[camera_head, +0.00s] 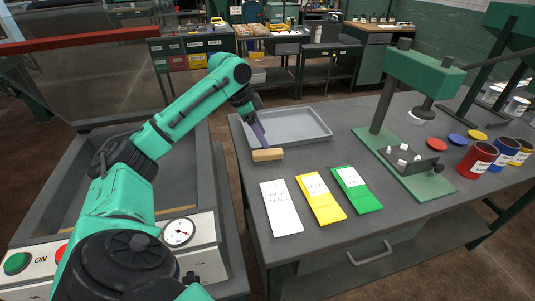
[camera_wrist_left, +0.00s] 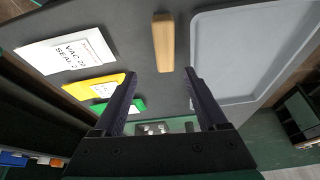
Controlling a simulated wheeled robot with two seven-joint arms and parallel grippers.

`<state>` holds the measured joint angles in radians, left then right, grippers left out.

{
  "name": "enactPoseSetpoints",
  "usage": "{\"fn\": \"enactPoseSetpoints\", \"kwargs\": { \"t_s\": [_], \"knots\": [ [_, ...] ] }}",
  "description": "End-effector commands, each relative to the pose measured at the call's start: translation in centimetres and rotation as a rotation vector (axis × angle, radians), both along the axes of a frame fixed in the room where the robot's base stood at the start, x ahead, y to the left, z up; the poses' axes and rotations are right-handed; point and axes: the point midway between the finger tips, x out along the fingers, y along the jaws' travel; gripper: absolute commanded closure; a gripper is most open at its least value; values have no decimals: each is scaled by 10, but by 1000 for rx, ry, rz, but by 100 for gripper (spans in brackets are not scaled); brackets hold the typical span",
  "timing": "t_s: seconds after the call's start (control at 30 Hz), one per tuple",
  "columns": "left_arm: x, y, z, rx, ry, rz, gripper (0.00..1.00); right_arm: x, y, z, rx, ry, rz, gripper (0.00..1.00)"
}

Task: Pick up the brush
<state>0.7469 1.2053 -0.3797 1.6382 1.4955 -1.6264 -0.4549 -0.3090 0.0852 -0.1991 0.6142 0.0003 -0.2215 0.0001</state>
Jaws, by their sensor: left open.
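The brush appears to be the light wooden block (camera_head: 267,155) lying on the grey table, just in front of the tray; its bristles cannot be made out. In the left wrist view the block (camera_wrist_left: 163,42) lies beyond my fingertips, roughly in line with the gap between them. My left gripper (camera_head: 260,139) is above the table, close behind the block in the head view. In the left wrist view my left gripper (camera_wrist_left: 160,76) is open, with nothing between its fingers. My right gripper is not in view.
A grey tray (camera_head: 320,127) lies behind the block. White (camera_head: 281,207), yellow (camera_head: 321,199) and green (camera_head: 357,188) packets lie in front and to the right. A green press (camera_head: 425,183) stands further right, near paint cans (camera_head: 477,161) and coloured lids.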

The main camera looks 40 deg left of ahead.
Motion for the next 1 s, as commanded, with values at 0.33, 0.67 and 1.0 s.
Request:
{"fn": "enactPoseSetpoints", "kwargs": {
  "t_s": [0.33, 0.67, 1.0],
  "knots": [
    [14, -9, -54, 0, 4, 1, 25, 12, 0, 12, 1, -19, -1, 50],
    [21, -14, -77, 1, -1, 1, 25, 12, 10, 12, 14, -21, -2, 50],
    [21, -14, -78, 0, -1, 0, 25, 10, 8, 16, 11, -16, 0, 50]
  ]
}}
